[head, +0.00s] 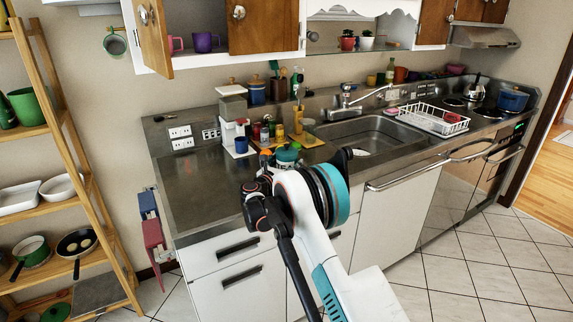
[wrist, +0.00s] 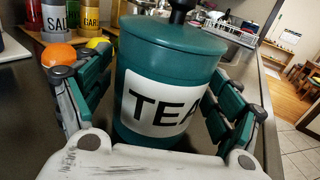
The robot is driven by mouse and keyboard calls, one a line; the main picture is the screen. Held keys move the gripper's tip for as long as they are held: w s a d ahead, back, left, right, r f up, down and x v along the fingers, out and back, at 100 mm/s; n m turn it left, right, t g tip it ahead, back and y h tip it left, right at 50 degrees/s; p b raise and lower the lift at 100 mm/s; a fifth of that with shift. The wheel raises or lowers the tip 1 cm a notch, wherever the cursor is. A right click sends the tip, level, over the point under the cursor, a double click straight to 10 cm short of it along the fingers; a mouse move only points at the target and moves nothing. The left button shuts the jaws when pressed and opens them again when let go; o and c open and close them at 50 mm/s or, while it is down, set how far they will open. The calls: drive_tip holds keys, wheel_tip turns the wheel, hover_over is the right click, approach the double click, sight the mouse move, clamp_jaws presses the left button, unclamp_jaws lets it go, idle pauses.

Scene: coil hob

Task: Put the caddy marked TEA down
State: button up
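The caddy marked TEA (wrist: 160,103) is teal with a white label and a dark knob on its lid. It fills the middle of the wrist view, roughly upright, between the two fingers of my gripper (wrist: 160,90). The fingers lie along its left and right sides and appear closed on it. In the head view the caddy (head: 287,155) shows only in part behind my gripper (head: 275,172), over the front part of the counter. Its base is hidden, so I cannot tell whether it touches the worktop.
The steel counter (head: 195,190) is bare to the left. An orange fruit (wrist: 58,57), a yellow one (wrist: 98,43) and jars, one marked SALT (wrist: 55,20), stand behind the caddy. A coffee machine (head: 235,125) is at the back; the sink (head: 365,135) lies to the right.

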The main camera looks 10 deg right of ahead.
drive_tip(key=shift+r, duration=0.1)
drive_tip(key=shift+s+a, duration=0.1)
drive_tip(key=shift+a, duration=0.05)
drive_tip(key=p+v, duration=0.3)
drive_tip(key=v, duration=0.8)
drive_tip(key=shift+s+a, duration=0.15)
drive_tip(key=shift+s, duration=0.15)
drive_tip(key=shift+d+r, duration=0.3)
drive_tip(key=shift+r, duration=0.2)
drive_tip(key=s+d+r+m+g+y, duration=0.25)
drive_tip(key=s+d+r+m, duration=0.25)
drive_tip(key=s+r+m, duration=0.3)
drive_tip(key=s+d+r+m+g+y, duration=0.25)
drive_tip(key=s+d+r+m, duration=0.25)
drive_tip(key=s+r, duration=0.4)
drive_tip(key=s+a+f+m+y, duration=0.1)
drive_tip(key=s+m, duration=0.4)
drive_tip(key=s, duration=0.6)
drive_tip(key=s+a+f+m+g+y, duration=0.1)
drive_tip(key=s+m, duration=0.4)
drive_tip(key=s, duration=0.7)
drive_tip(key=s+a+f+m+y, duration=0.1)
drive_tip(key=s+m+y, duration=0.3)
drive_tip(key=s, duration=0.7)
drive_tip(key=shift+s+a+f+m+g+y, duration=0.3)
drive_tip(key=shift+f+m, duration=0.2)
drive_tip(key=shift+f, duration=0.4)
